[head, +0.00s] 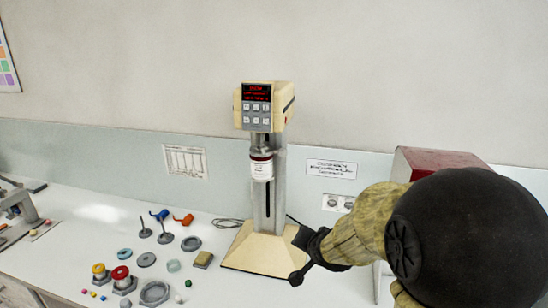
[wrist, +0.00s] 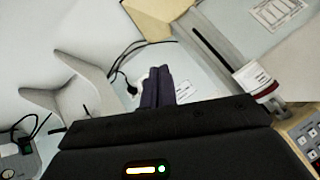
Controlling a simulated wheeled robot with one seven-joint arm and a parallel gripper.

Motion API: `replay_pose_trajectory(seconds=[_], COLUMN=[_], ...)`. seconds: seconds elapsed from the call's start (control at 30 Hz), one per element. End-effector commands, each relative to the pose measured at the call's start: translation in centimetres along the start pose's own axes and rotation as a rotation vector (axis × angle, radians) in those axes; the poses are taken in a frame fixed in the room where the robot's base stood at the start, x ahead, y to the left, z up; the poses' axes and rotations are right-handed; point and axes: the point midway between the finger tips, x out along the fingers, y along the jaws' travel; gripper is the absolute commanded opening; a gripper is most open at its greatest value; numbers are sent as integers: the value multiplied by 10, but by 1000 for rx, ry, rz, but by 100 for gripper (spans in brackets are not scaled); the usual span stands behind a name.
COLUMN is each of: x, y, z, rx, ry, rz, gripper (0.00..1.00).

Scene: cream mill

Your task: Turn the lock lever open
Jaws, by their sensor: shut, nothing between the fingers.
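The cream mill (head: 266,105) stands upright against the wall, with a grey column, a red display and a keypad. A white jar with a dark red band (head: 261,168) is held on the column's front; it also shows in the wrist view (wrist: 250,76). A small grey metal part (wrist: 278,104) shows beside the jar there; I cannot tell whether it is the lock lever. My gripper (head: 298,276) is to the right of the mill's base, in front of it. In the wrist view its dark fingers (wrist: 158,87) are together, empty and apart from the jar and column.
A red-topped machine (head: 425,157) stands behind my arm. Black cables (wrist: 122,62) run along the bench.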

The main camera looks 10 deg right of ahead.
Motion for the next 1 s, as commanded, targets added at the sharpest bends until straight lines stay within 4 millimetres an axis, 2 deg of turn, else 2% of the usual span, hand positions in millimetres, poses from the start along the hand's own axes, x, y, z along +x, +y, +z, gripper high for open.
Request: replay_pose_trajectory(seconds=[0.1, 0.3, 0.6, 0.8, 1.0], x=[7, 10, 1, -8, -12], y=[-21, -56, -108, -133, -139], z=[-27, -68, -115, -132, -135], rx=[123, 329, 614, 743, 777], ry=[76, 157, 153, 90, 65], rz=[-93, -281, -600, -762, -803], gripper=[0, 0, 0, 0, 0])
